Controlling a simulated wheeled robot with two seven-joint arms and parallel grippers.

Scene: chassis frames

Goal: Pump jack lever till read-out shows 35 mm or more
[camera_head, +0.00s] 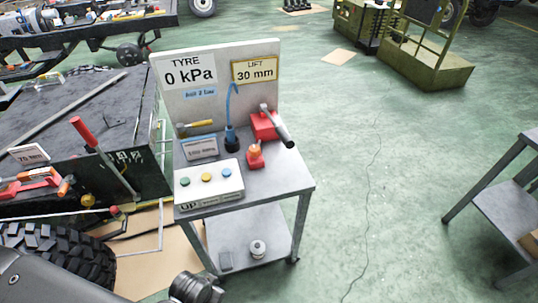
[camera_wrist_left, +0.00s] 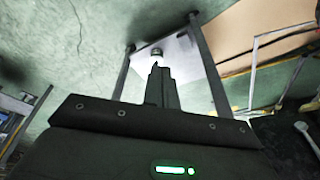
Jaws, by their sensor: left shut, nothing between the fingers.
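The tool cart (camera_head: 290,180) carries an upright panel with a LIFT read-out (camera_head: 255,71) showing 30 mm. A red unit (camera_head: 264,126) with a grey-and-dark lever (camera_head: 277,128) sits at the right back of the cart top. The lever slants down to the right, past the cart top's edge. In the left wrist view my left gripper (camera_wrist_left: 157,68) is shut and empty, apart from the lever, with the cart's lower shelf (camera_wrist_left: 180,55) beyond its fingertips. My left arm shows at the bottom left of the head view. My right gripper is not in view.
A TYRE read-out (camera_head: 190,72) shows 0 kPa. A button box (camera_head: 209,184) and a small red-orange item (camera_head: 255,154) stand on the cart top. A large tyre (camera_head: 70,258) and the chassis (camera_head: 80,110) lie left. Floor right of the cart is clear up to a grey table (camera_head: 500,190).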

